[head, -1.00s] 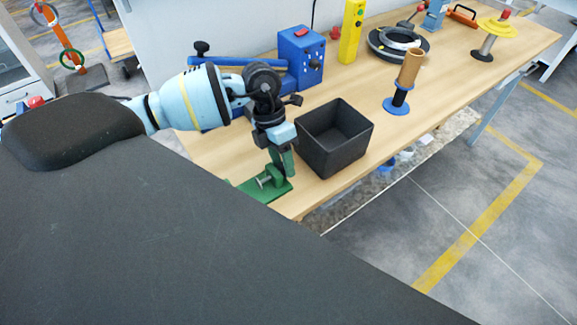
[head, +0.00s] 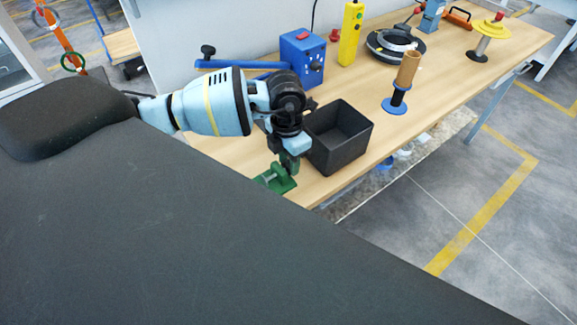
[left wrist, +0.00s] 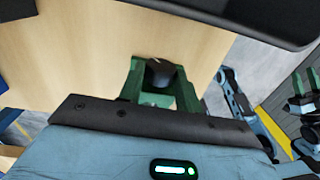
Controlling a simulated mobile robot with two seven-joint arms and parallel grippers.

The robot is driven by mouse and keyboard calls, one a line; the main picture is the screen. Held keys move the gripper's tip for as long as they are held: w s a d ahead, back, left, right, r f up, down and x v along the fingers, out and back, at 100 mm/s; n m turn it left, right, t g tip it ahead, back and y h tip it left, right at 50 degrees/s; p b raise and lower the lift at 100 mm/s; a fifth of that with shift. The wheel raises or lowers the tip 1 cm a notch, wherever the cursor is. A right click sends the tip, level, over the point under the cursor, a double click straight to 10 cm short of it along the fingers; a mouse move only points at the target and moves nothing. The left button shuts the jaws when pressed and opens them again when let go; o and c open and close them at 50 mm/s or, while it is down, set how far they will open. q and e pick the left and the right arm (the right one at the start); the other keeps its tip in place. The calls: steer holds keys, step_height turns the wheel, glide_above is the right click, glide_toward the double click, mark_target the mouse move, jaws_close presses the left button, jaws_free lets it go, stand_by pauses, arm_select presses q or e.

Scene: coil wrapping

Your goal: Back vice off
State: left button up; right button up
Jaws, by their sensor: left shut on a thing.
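The black open bin (head: 338,150) stands close to the right of my left gripper. A blue box (head: 301,58) stands behind, with a blue bar beside it. A spool (head: 397,98) stands further right. Bare tabletop (head: 235,150) lies left of the vice.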

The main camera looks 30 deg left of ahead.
stand_by(0.3)
arm_select(q)
steer(key=shift+s+d+y, duration=0.1)
steer(key=shift+d+y, duration=0.1)
steer(key=shift+y, duration=0.3)
steer(key=y, duration=0.1)
steer(key=t+y, duration=0.1)
steer(key=shift+s+d+f+y, duration=0.1)
steer(key=shift+s+d+y, duration=0.1)
steer(key=shift+y, duration=0.2)
steer(key=shift+d+f+t+y, duration=0.1)
steer(key=shift+d+t+y, duration=0.15)
steer(key=shift+t+y, duration=0.3)
steer(key=shift+s+d+f+t+y, duration=0.1)
steer(key=shift+t+y, duration=0.25)
steer(key=shift+y, duration=0.7)
